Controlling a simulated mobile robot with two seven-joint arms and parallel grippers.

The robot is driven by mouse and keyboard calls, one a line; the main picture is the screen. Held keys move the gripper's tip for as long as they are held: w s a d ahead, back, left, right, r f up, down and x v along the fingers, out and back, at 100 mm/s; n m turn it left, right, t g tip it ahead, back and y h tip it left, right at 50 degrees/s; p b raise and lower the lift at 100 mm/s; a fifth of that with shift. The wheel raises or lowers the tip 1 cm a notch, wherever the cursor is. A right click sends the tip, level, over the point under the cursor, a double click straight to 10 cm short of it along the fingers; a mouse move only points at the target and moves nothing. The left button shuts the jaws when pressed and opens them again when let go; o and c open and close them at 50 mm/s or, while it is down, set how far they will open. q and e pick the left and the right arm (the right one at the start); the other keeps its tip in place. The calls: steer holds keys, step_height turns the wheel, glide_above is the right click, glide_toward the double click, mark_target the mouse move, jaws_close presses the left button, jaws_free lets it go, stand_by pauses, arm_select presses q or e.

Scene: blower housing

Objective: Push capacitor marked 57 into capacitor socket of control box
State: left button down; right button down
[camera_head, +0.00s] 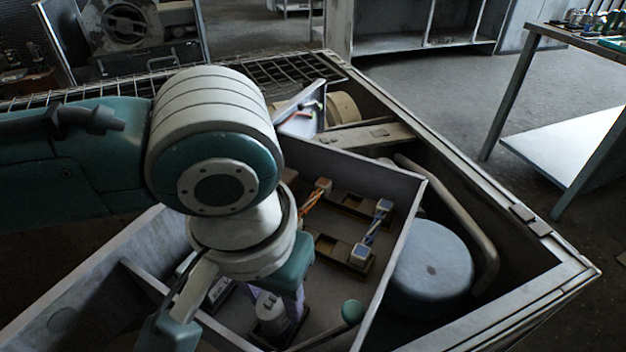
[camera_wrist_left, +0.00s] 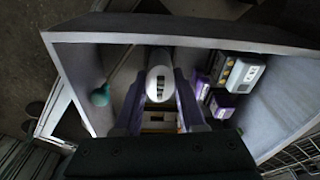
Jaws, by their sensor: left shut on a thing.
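A white capacitor (camera_head: 272,312) stands inside the open grey control box (camera_head: 398,240). The left wrist view shows its rounded white end (camera_wrist_left: 160,84) with a dark mark, too small to read. My left gripper (camera_head: 278,303) reaches down into the box and is shut on the capacitor. In the left wrist view, its two purple-tinted fingers lie on either side of it. A dark recess with tan parts (camera_wrist_left: 158,121) shows beside the capacitor; I cannot tell if this is the socket or how deep the capacitor sits. My right gripper is not in view.
A green-knobbed lever (camera_head: 352,312) rises close to the capacitor. Purple-and-grey modules (camera_wrist_left: 237,74) stand beside the fingers. Wired terminal blocks (camera_head: 362,250) lie farther back in the box. A large blue-grey cylinder (camera_head: 432,268) stands outside the box wall, within a larger frame.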

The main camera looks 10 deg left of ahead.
arm_select(q)
steer(key=shift+c, duration=2.1)
jaws_free()
steer(key=r, duration=0.3)
steer(key=r+p, duration=0.1)
steer(key=r, duration=0.2)
steer(key=s+r+p, duration=0.1)
steer(key=r, duration=0.2)
steer(key=shift+r, duration=0.4)
steer(key=shift+s, duration=0.1)
